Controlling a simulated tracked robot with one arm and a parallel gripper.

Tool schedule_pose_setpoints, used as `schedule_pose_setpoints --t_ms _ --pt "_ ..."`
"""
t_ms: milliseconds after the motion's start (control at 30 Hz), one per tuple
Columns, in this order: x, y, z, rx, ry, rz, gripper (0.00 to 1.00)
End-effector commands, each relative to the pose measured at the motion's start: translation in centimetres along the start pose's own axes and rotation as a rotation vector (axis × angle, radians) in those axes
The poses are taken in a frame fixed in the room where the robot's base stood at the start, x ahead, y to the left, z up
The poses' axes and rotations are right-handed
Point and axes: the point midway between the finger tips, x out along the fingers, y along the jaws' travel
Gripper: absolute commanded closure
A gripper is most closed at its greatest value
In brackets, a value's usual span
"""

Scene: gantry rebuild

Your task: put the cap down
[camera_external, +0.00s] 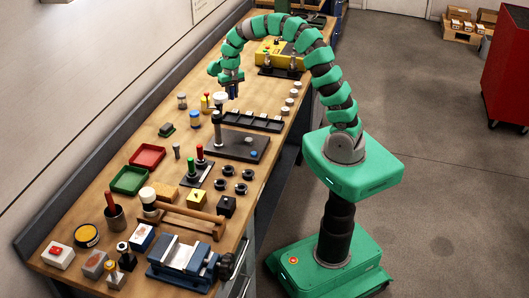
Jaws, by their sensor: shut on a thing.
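My gripper (233,94) points down over the far half of the wooden bench. It is shut on the cap, but the cap is too small and dark between the fingers to make out its shape. Several small white round pieces (289,101) stand in a row along the bench's right edge.
A black tray with compartments (250,122) lies below my gripper in the picture. A yellow box (271,52) stands behind. Jars (182,100), red and green trays (147,157) and a blue vise (185,262) crowd the bench. Bare wood (262,100) shows right of the gripper.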

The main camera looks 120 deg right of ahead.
Motion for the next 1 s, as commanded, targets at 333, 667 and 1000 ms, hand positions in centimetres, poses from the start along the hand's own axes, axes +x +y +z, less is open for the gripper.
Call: schedule_pose_setpoints --t_ms 333,667,1000 --pt "-2.5 -7.8 -1.6 -0.074 -0.001 0.003 0.96" --pt "-3.3 -11.7 -3.6 -0.064 -0.004 0.005 0.96" --pt "-4.2 -17.1 -5.3 -0.060 -0.002 0.003 0.96"
